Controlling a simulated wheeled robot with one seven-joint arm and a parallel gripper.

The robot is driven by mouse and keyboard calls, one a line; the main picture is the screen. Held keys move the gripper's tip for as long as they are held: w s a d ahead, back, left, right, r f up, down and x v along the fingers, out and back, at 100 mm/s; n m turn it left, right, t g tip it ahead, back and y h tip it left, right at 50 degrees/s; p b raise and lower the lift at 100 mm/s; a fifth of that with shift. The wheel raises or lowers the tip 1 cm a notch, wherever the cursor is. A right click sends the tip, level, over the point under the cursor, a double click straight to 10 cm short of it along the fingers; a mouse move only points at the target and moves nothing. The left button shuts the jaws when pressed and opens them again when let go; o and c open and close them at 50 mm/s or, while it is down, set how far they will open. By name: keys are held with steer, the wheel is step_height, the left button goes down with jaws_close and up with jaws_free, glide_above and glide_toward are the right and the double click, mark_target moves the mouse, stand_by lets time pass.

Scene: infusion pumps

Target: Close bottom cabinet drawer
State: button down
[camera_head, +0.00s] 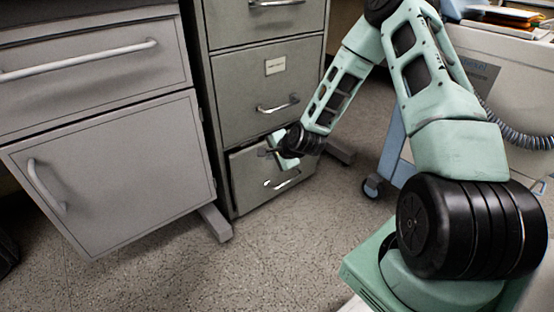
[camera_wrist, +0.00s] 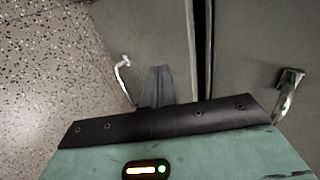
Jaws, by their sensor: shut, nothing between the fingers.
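The bottom drawer (camera_head: 250,188) of the grey filing cabinet is low in the middle of the head view, with a metal handle (camera_head: 282,181). In the wrist view its grey front (camera_wrist: 150,35) fills the upper middle, with its handle (camera_wrist: 123,75) left of my fingers. A dark gap separates it from the drawer above; I cannot tell how far it stands out. My gripper (camera_head: 268,151) is at the upper part of the drawer front and hides some of it. In the wrist view my gripper's fingers (camera_wrist: 158,86) are together and empty, pointing at the front. Contact cannot be told.
The drawer above (camera_head: 240,98) has its own handle (camera_head: 278,104). A grey cabinet with a closed door (camera_head: 120,170) stands to the left. A wheeled cart (camera_head: 500,75) with a coiled hose is at the right. The speckled floor (camera_head: 250,260) in front is clear.

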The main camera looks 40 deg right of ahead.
steer(key=shift+w+f+b, duration=0.15)
steer(key=shift+w+b, duration=0.7)
steer(key=shift+w, duration=1.3)
steer(key=shift+w+a+p, duration=0.1)
steer(key=shift+w+p, duration=0.5)
steer(key=shift+w, duration=1.8)
